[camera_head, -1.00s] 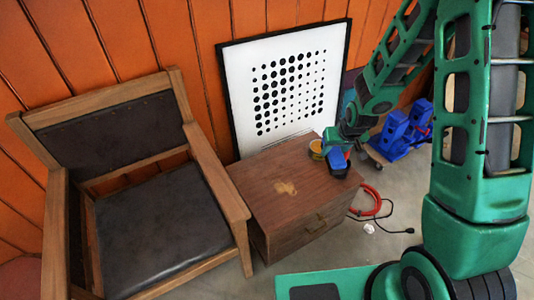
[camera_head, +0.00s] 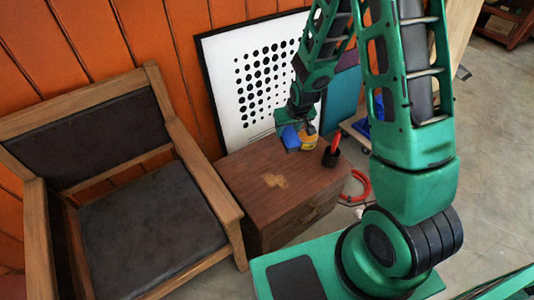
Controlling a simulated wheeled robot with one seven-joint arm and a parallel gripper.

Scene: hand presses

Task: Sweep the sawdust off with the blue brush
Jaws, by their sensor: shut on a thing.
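The sawdust (camera_head: 273,181) is a pale tan patch near the middle of the brown wooden cabinet top (camera_head: 245,190). My gripper (camera_head: 291,140) is low over the back of the cabinet top, behind and slightly right of the sawdust. It is shut on the blue brush (camera_head: 289,135), of which only a small blue part shows. The brush appears apart from the sawdust. The fingers and the bristles are too small and covered to make out.
A yellow can (camera_head: 308,140) stands just right of my gripper, and a dark cup with a red-handled thing (camera_head: 332,152) stands near the right edge. A wooden armchair (camera_head: 150,210) is close on the left. A dotted picture (camera_head: 240,95) leans behind.

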